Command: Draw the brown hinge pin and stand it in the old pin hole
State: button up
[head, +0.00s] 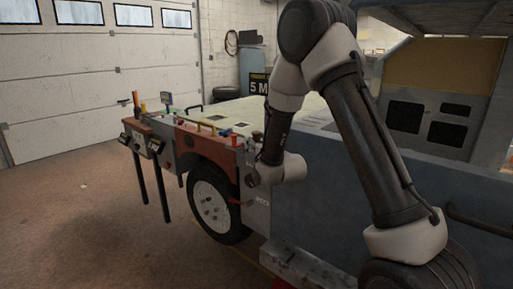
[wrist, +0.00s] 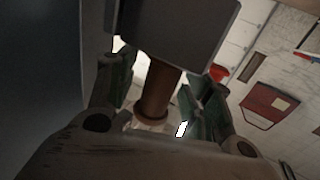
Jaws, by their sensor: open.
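The brown hinge pin (wrist: 160,88) shows in the wrist view, hanging below a grey block (wrist: 185,28) with a wider collar at its near end. My gripper (wrist: 158,78) is open, with one green-padded finger on each side of the pin. A gap shows between the pin and the right finger; contact with the left finger cannot be told. In the head view my wrist is low beside the vehicle's side, by the front wheel, and the pin cannot be made out there. I cannot identify the old pin hole in either view.
The vehicle's front wheel (head: 217,208) and red fender (head: 208,150) are left of my wrist. Several coloured pieces stand along the fender top and on a black-legged stand (head: 140,138). A red holder (wrist: 268,104) shows in the wrist view.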

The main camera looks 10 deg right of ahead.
grip_shut()
